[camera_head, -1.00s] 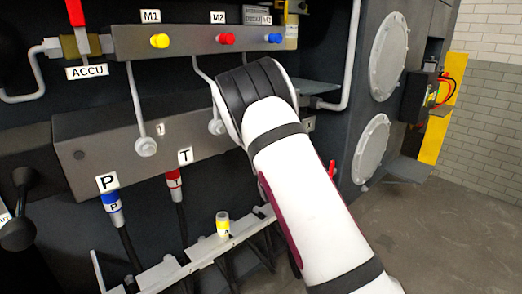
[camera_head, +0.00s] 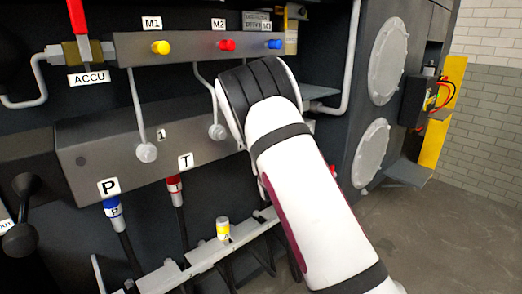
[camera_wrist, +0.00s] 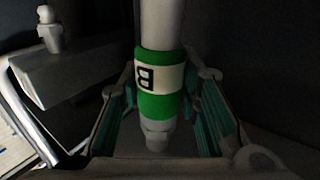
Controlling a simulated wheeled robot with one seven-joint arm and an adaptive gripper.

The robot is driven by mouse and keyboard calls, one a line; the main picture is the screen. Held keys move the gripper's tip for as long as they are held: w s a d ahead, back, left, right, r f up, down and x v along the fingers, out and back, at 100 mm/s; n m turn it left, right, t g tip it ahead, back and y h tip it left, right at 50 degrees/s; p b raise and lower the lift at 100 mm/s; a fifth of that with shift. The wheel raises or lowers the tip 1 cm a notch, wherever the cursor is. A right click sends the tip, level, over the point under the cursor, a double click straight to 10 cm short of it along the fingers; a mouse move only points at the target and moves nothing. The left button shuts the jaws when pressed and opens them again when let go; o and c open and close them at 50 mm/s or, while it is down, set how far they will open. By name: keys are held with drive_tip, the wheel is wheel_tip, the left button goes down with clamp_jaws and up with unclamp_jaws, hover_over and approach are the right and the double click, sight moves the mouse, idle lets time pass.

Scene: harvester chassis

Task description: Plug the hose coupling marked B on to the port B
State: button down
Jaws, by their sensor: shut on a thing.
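In the wrist view, the hose coupling marked B (camera_wrist: 158,105) is a pale cylinder with a green and white band and a black letter B. It lies between the two fingers of my gripper (camera_wrist: 160,125), which is shut on it. In the head view my white arm covers the gripper, the coupling and the right part of the grey port block (camera_head: 120,160). Port B cannot be made out in either view. The wrist view is dark, and I cannot tell whether the coupling touches a port.
Couplings P (camera_head: 114,214) and T (camera_head: 175,191) hang at the block's left and middle. A yellow-banded coupling (camera_head: 223,229) stands on the lower rail (camera_head: 205,257). A gauge bar (camera_head: 188,45) runs above. Open floor (camera_head: 430,235) lies to the right.

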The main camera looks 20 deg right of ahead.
drive_tip(key=c, duration=1.1)
unclamp_jaws()
drive_tip(key=shift+r, duration=0.2)
drive_tip(key=shift+f, duration=0.1)
drive_tip(key=shift+f, duration=0.1)
drive_tip(key=shift+s, duration=0.1)
drive_tip(key=v, duration=1.1)
drive_tip(key=shift+s, duration=0.35)
